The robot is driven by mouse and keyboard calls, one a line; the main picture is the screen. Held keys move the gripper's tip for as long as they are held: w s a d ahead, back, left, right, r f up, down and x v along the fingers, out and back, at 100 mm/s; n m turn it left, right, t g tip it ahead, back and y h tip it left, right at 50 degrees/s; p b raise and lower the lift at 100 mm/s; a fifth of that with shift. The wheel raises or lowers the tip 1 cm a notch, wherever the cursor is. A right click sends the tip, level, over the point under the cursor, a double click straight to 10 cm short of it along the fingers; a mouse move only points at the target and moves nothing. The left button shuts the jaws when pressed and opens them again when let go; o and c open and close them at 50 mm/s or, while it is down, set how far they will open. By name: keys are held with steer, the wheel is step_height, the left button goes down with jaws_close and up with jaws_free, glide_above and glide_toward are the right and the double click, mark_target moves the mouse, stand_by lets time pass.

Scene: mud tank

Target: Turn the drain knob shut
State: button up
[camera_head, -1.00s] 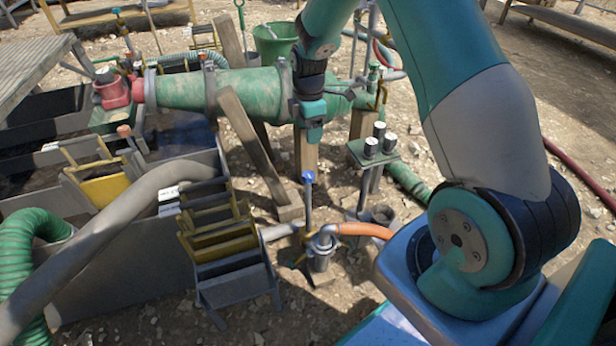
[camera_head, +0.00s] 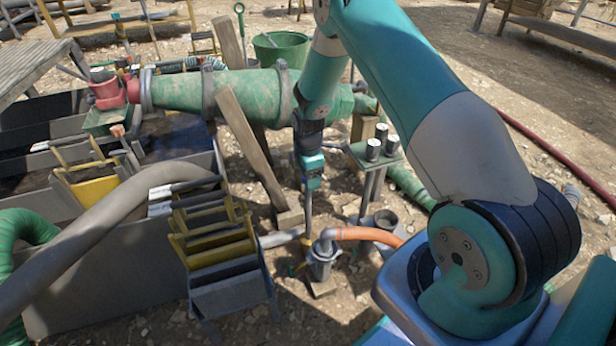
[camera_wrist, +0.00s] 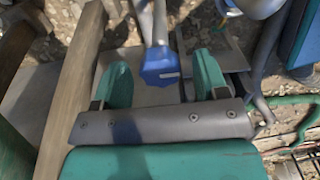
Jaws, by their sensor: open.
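The drain knob is a blue faceted cap (camera_wrist: 160,66) on top of a thin upright stem (camera_head: 308,208). In the wrist view it sits between my two green fingers, with a visible gap on each side. In the head view my gripper (camera_head: 309,184) hangs pointing down over the top of the stem and hides the knob. My gripper is open and holds nothing. I cannot tell from these frames whether the fingers are fully down around the knob or just above it.
A slanted wooden post (camera_head: 243,135) and a large green pipe (camera_head: 240,93) stand close behind and left of my gripper. A small stand with cylinders (camera_head: 376,158) is at right. An orange hose (camera_head: 367,233) and metal fitting (camera_head: 323,258) lie below. A grey trough (camera_head: 228,298) is front left.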

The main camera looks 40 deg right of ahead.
steer(key=c, duration=0.9)
steer(key=m+p, duration=0.1)
steer(key=m, duration=0.1)
steer(key=m+p, duration=0.1)
steer(key=p, duration=0.1)
steer(key=shift+r+m, duration=0.2)
steer(key=shift+m, duration=0.2)
steer(key=m+p, duration=0.3)
steer(key=m, duration=0.2)
steer(key=shift+m, duration=0.3)
steer(key=m+p, duration=0.1)
steer(key=m, duration=0.3)
steer(key=shift+f, duration=0.1)
steer(key=shift+m+p, duration=0.75)
steer(key=shift+m, duration=1.45)
steer(key=shift+w, duration=0.1)
